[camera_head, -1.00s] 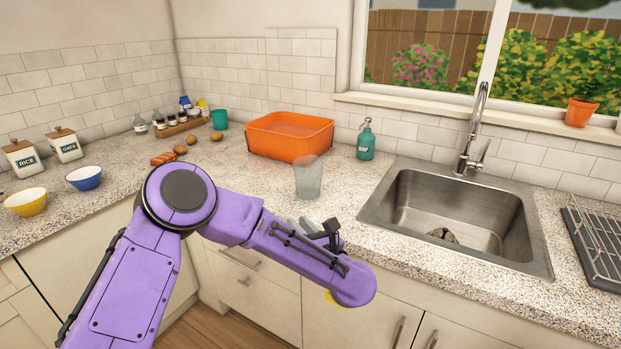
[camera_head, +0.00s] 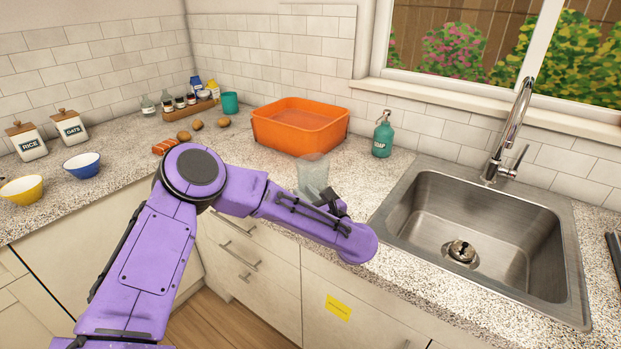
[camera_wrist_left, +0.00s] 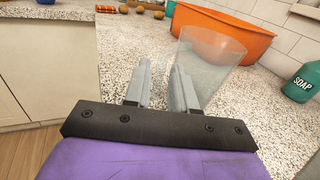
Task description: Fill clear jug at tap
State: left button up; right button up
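The clear jug (camera_head: 313,174) stands upright on the counter, left of the sink; it also shows in the left wrist view (camera_wrist_left: 212,60). My left gripper (camera_head: 328,195) is low beside the jug and partly covers its lower part in the head view. In the left wrist view its two fingers (camera_wrist_left: 162,75) are apart with bare counter between them, and the jug is beyond and to the right of the right finger. I cannot tell whether that finger touches it. The tap (camera_head: 512,130) rises behind the sink (camera_head: 410,215). My right gripper is not in view.
An orange tub (camera_head: 300,130) and a teal soap bottle (camera_head: 382,135) stand behind the jug. A yellow bowl (camera_head: 22,190), a blue bowl (camera_head: 82,166) and several small foods and jars are on the left. The sink basin has a dark object at its drain (camera_head: 461,252).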

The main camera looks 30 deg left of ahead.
aim_at(301, 190)
pick_arm(q)
jog(key=p+x, duration=0.2)
jog(key=x, duration=0.3)
jog(key=shift+w, duration=0.1)
jog(key=shift+a, duration=0.2)
jog(key=shift+d, duration=0.2)
grip_shut()
jog(key=shift+r, duration=0.45)
jog(key=s+d+r+b, duration=0.5)
jog(key=s+d+r, duration=0.2)
jog(key=d+r, duration=0.4)
jog(key=shift+s+d+r, duration=0.3)
jog(key=shift+s+r, duration=0.1)
jog(key=shift+r, duration=0.2)
